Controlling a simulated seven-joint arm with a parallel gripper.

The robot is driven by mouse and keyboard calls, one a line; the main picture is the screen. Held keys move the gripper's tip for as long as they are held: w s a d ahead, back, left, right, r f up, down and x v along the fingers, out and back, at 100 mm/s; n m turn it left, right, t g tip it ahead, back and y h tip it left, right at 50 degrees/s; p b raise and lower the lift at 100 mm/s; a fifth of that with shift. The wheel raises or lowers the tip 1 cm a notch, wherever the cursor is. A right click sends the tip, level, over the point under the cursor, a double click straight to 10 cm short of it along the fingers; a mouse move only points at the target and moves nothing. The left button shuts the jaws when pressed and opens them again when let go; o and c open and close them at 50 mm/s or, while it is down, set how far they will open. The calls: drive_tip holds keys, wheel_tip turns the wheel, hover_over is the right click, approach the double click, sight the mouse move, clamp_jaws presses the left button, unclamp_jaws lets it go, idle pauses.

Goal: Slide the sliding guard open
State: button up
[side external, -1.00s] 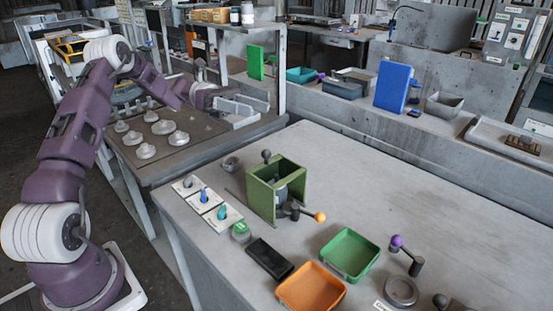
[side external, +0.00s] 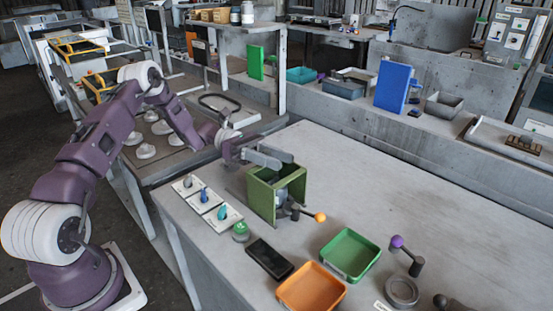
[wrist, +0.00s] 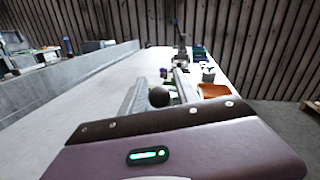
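The green blower housing (side external: 262,197) stands on the grey bench in the side view, open at the top, with a grey cylindrical part (side external: 281,196) inside. An orange-tipped lever (side external: 319,217) sticks out at its lower right. My gripper (side external: 274,154) is level at the housing's top rear edge, with its two fingers apart. In the wrist view, a dark round knob (wrist: 159,97) shows between the fingers (wrist: 161,92); I cannot tell whether they touch it. In the side view the gripper hides the knob. I cannot make out which panel is the sliding guard.
Left of the housing are white switch plates (side external: 204,200) and a green button (side external: 240,231). In front are a black slab (side external: 269,259), an orange tray (side external: 310,290) and a green tray (side external: 349,259). A purple-knobbed lever (side external: 397,242) stands at right.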

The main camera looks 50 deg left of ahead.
clamp_jaws()
idle(1.2)
